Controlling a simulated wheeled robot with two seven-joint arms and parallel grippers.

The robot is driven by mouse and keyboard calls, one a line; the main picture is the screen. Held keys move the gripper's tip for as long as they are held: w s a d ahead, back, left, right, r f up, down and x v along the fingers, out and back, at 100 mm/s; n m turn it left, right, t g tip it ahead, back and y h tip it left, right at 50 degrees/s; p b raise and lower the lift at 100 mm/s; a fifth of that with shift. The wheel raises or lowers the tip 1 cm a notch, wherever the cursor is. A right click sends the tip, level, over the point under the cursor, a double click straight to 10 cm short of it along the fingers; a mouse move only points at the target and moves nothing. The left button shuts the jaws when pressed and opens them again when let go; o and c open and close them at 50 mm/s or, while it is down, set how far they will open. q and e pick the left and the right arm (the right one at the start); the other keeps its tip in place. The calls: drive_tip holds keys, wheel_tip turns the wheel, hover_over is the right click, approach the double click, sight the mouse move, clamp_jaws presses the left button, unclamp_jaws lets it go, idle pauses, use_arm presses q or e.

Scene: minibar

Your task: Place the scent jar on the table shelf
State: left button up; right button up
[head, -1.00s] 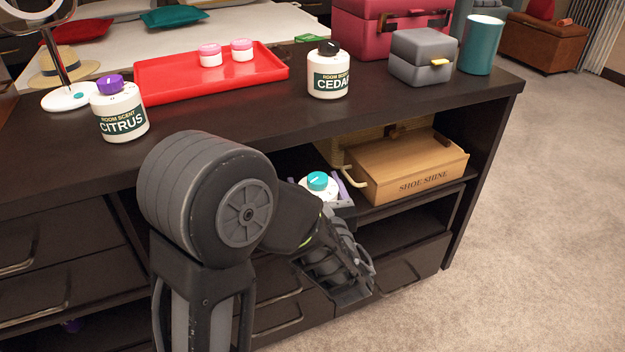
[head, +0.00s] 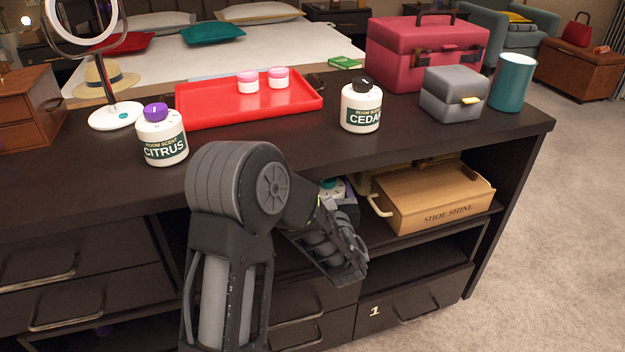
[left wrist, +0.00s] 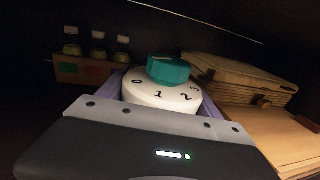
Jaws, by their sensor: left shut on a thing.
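The scent jar (left wrist: 160,93) has a white top with numbers and a teal knob. In the left wrist view it sits between the purple fingers of my left gripper (left wrist: 163,100), which is shut on it. In the head view the jar (head: 331,187) is partly hidden by my arm and the tabletop edge. My left gripper holds it inside the open shelf (head: 402,243) under the tabletop, left of the shoe shine box (head: 435,198). Whether the jar's base touches the shelf is hidden. My right gripper is not in view.
A wicker case (left wrist: 240,80) lies right of the jar, and a small rack with several bottles (left wrist: 85,70) stands behind left. On the tabletop are the citrus jar (head: 163,140), cedar jar (head: 361,107), red tray (head: 215,113) and grey box (head: 450,95). The tabletop limits height above the shelf.

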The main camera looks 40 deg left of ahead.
use_arm(q)
drive_tip(key=w+a+f+b, duration=0.2)
drive_tip(key=w+a+b, duration=0.1)
drive_tip(key=w+a, duration=0.2)
drive_tip(key=a, duration=0.2)
drive_tip(key=shift+a+f, duration=0.15)
drive_tip(key=shift+a, duration=0.15)
drive_tip(key=shift+w, duration=0.1)
drive_tip(key=shift+w+a+f+b, duration=0.1)
drive_tip(key=shift+f+b, duration=0.7)
drive_tip(key=shift+f, duration=0.45)
drive_tip(key=shift+a+f+b, duration=0.1)
drive_tip(key=shift+f+b, duration=0.65)
drive_tip(key=shift+f, duration=0.45)
drive_tip(key=shift+f, duration=0.15)
drive_tip(key=o, duration=1.7)
